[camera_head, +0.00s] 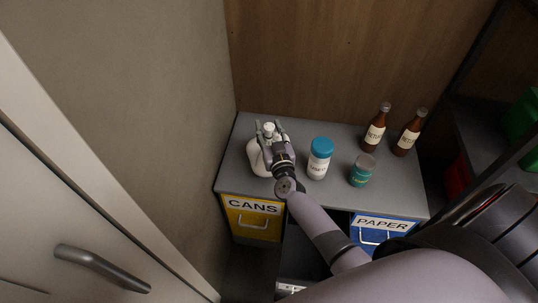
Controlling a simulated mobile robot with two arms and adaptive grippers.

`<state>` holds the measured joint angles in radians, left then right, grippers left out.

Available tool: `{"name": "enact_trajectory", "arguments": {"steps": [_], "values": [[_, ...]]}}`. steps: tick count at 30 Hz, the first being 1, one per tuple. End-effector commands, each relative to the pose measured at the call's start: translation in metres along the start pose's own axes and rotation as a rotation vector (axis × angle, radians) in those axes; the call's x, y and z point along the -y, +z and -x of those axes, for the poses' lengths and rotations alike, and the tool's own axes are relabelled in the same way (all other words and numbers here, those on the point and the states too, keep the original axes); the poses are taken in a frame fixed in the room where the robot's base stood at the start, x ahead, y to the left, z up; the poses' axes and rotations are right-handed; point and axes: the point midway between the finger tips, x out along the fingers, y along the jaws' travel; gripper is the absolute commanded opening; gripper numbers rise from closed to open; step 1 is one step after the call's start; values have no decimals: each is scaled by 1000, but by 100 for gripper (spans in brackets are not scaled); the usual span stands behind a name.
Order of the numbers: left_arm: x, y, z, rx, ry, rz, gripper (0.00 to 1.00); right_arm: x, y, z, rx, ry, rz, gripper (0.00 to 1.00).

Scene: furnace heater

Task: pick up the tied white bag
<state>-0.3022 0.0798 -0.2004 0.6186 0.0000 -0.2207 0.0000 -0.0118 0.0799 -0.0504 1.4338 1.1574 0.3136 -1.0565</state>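A rounded white bag (256,158) stands at the left end of the grey counter, close to the left wall. Its small white tied top sticks up at the upper middle. My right gripper (270,127) reaches over the bag from the front, with one finger on each side of the tied top. The fingers are spread apart and do not look closed on it. The gripper and wrist hide the right part of the bag. My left gripper is not in view.
The grey counter (240,124) also bears a white jar with a blue lid (319,158), a teal tin (362,170) and two brown bottles (375,129) (409,134). Below are a yellow CANS drawer (252,222) and a blue PAPER drawer (377,234). A door handle (100,268) is at lower left.

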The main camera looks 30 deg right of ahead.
Motion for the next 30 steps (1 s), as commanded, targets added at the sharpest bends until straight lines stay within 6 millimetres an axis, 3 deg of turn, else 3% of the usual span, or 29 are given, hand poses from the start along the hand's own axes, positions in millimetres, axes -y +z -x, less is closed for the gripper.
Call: {"name": "enact_trajectory", "arguments": {"steps": [17, 30], "values": [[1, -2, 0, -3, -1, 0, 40, 0, 0, 0, 0, 0, 0, 0], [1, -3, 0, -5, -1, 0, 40, 0, 0, 0, 0, 0, 0, 0]]}}
